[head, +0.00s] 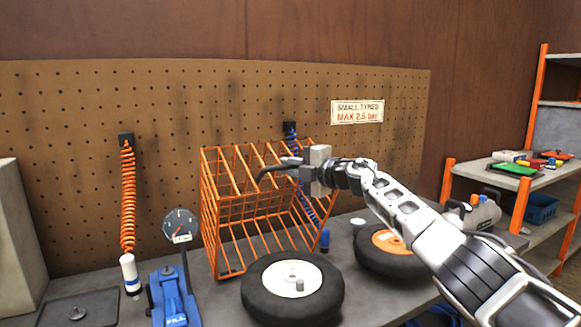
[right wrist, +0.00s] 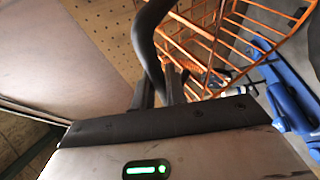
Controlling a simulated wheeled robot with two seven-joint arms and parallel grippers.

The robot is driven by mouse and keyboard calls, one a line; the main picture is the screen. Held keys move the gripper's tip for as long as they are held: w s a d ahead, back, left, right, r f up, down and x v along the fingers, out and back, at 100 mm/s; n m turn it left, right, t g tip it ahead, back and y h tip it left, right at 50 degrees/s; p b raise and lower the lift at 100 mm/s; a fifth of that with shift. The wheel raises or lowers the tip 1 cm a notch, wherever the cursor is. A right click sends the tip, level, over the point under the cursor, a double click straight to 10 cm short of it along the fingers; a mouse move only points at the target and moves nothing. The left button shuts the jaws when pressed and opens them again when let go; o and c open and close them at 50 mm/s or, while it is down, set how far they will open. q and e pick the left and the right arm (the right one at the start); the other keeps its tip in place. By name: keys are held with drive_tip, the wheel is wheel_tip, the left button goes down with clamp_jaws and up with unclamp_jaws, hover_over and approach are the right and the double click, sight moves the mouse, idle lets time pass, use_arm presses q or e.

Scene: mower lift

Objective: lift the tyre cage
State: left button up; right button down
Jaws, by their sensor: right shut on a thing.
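The tyre cage (head: 212,215) is an orange wire frame of slanted bars on the bench in the middle of the head view. Its slatted upper part stands raised and tilted, and no tyre shows inside. My right gripper (head: 296,172) is at the cage's upper right, shut on a curved black handle (head: 268,172). In the right wrist view the black handle (right wrist: 150,45) runs up from between my fingers (right wrist: 158,92), with the orange cage bars (right wrist: 205,42) behind it. Where the handle joins the cage is unclear. My left gripper is not in view.
A tyre with a white hub (head: 292,278) lies in front of the cage; one with an orange hub (head: 388,240) lies partly behind my arm. A gauge (head: 181,225), a blue tool (head: 172,297) and a coiled orange hose (head: 128,195) stand left. Shelves (head: 540,180) stand right.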

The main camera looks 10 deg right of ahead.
drive_tip(key=shift+f, duration=0.1)
drive_tip(key=c, duration=1.4)
unclamp_jaws()
drive_tip(key=shift+c, duration=0.2)
drive_tip(key=shift+d, duration=0.1)
drive_tip(key=shift+s+d, duration=0.35)
drive_tip(key=b+v, duration=0.2)
drive_tip(key=v, duration=1.2)
drive_tip(key=shift+s, duration=0.45)
drive_tip(key=shift+d, duration=0.1)
drive_tip(key=shift+c, duration=0.3)
